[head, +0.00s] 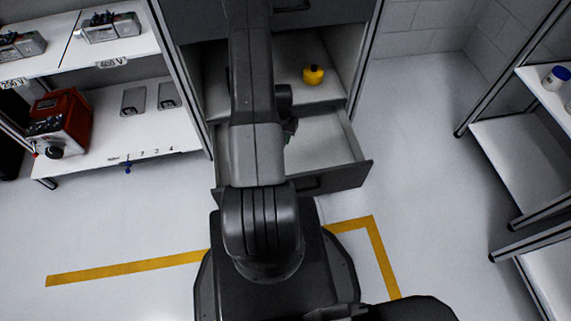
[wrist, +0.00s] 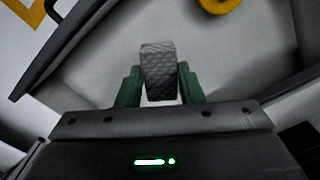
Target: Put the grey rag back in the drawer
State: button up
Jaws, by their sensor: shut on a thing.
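My gripper (wrist: 158,85) is shut on the grey rag (wrist: 158,66), a textured grey piece between the two green fingers in the wrist view. In the head view my arm hides the rag and most of the gripper; a bit of green finger shows over the drawer. The open drawer (head: 340,178) is pulled out of the cabinet, with a white inside and a dark front. Its pale floor and dark walls also show around the rag in the wrist view (wrist: 95,70). I cannot tell whether the rag touches the drawer floor.
A yellow object (head: 313,75) sits in the open compartment above the drawer. A red device (head: 62,118) stands on the left shelf unit. Another shelf unit (head: 515,155) stands at the right with a white jar (head: 556,77). The floor right of the drawer is clear.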

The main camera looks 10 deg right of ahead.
aim_at(292, 168)
jog(key=d+f+m+b, duration=0.1)
jog(key=f+b, duration=0.2)
jog(key=f, duration=0.3)
jog(key=d+f+b, duration=0.2)
jog(key=f+b, duration=0.1)
jog(key=f, duration=0.4)
jog(key=d+f+m+b, duration=0.1)
jog(key=f+b, duration=0.2)
jog(key=f, duration=0.4)
jog(key=shift+s+d+m, duration=0.15)
jog(key=shift+d+m, duration=0.1)
jog(key=shift+m, duration=0.05)
jog(key=shift+f+b, duration=0.15)
jog(key=shift+b, duration=0.25)
jog(key=o, duration=0.9)
notch_tip(292, 168, up, 12)
jog(key=p, duration=0.4)
jog(key=shift+r, duration=0.2)
